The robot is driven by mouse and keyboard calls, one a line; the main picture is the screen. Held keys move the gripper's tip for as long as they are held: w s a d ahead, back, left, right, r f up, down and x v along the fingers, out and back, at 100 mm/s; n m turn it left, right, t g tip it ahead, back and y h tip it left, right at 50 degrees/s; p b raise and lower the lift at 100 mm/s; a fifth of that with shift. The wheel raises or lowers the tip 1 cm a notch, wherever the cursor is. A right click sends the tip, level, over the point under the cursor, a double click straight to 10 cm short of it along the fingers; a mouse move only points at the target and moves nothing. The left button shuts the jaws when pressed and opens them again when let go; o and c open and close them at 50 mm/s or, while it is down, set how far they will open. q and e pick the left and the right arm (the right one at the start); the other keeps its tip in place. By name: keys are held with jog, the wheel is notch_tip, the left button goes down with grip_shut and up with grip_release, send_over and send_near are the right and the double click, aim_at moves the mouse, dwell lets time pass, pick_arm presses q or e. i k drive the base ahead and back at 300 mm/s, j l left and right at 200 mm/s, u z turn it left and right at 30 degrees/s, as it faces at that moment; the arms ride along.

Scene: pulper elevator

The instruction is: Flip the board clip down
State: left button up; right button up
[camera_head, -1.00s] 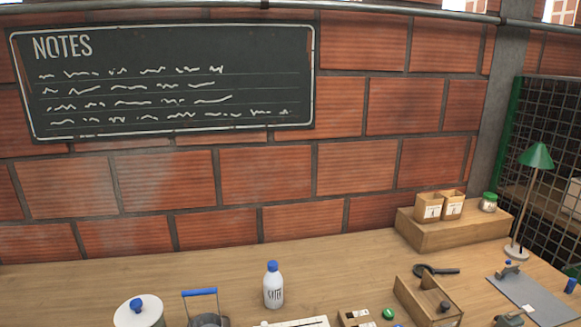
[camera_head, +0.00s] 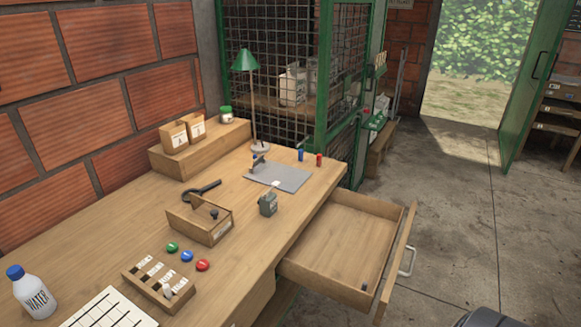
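A grey board (camera_head: 285,179) lies flat near the far right end of the wooden desk. Its small metal clip (camera_head: 258,163) is at the board's far left edge and appears to stand up from it. The clip is too small to tell its exact angle. A small white mark lies near the board's front edge. Neither of my grippers is in view.
A lamp (camera_head: 246,62) stands behind the board. Red (camera_head: 319,160) and blue (camera_head: 300,155) cylinders stand beside it. A grey-green block (camera_head: 268,204) and wooden box (camera_head: 190,226) are in front. An open drawer (camera_head: 345,240) juts out right; concrete floor (camera_head: 455,235) lies beyond.

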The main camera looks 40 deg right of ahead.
aim_at(258, 160)
jog(key=z, duration=1.15)
jog(key=i+l+u, duration=0.55)
jog(key=l, duration=0.3)
jog(key=i+l+u, duration=0.4)
jog(key=l, duration=0.35)
jog(key=i+l+u, duration=0.15)
jog(key=l, duration=0.25)
